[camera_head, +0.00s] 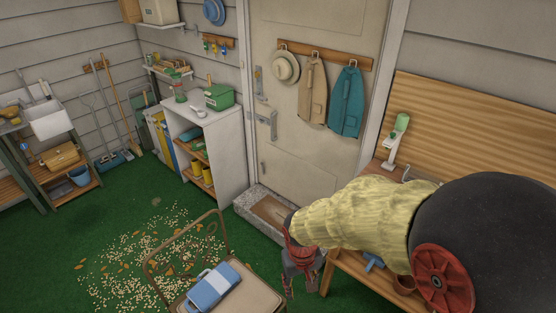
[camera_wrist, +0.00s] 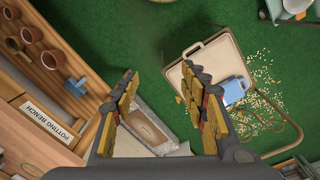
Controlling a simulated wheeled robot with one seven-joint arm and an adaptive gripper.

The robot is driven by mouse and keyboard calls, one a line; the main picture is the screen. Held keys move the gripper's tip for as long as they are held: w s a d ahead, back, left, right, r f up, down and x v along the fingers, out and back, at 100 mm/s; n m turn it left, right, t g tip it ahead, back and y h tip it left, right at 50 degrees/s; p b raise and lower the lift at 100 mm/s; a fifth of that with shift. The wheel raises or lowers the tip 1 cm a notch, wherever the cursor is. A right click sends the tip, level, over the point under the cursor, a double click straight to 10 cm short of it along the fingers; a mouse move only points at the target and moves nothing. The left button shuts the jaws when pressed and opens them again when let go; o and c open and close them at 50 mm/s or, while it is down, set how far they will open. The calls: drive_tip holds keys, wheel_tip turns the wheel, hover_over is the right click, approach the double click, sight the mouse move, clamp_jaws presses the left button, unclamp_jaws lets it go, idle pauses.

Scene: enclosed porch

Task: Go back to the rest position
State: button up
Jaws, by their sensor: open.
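My gripper (camera_head: 302,268) hangs fingers down at the end of my arm, between the chair and the wooden bench in the head view. In the wrist view its two fingers (camera_wrist: 163,82) are spread apart, with nothing between them. My arm, in a pale yellow cover, reaches in from the right and hides part of the bench. A blue-and-white item (camera_head: 212,286) lies on the chair seat (camera_head: 255,297), apart from my gripper. It also shows in the wrist view (camera_wrist: 234,92).
The potting bench (camera_head: 345,273) stands close to my gripper, with terracotta pots (camera_wrist: 53,59) and a small blue object (camera_wrist: 76,87). A doorstep (camera_head: 250,208) lies before the door. Pale bits (camera_head: 140,258) litter the green floor. A white cabinet (camera_head: 222,150) stands left of the door.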

drive_tip(key=s+d+r+m+t, duration=0.1)
drive_tip(key=s+d+r, duration=0.3)
drive_tip(key=r, duration=0.3)
drive_tip(key=s+d+r+m+t+b, duration=0.1)
drive_tip(key=s+d+r+t, duration=0.1)
drive_tip(key=s+d+r, duration=0.2)
drive_tip(key=s+d+r+m+t, duration=0.1)
drive_tip(key=s+d+r, duration=0.3)
drive_tip(key=r, duration=0.7)
drive_tip(key=shift+s+d+t+y, duration=0.15)
drive_tip(key=shift+d+t+y, duration=0.15)
drive_tip(key=shift+t, duration=0.4)
drive_tip(key=shift+c, duration=1.2)
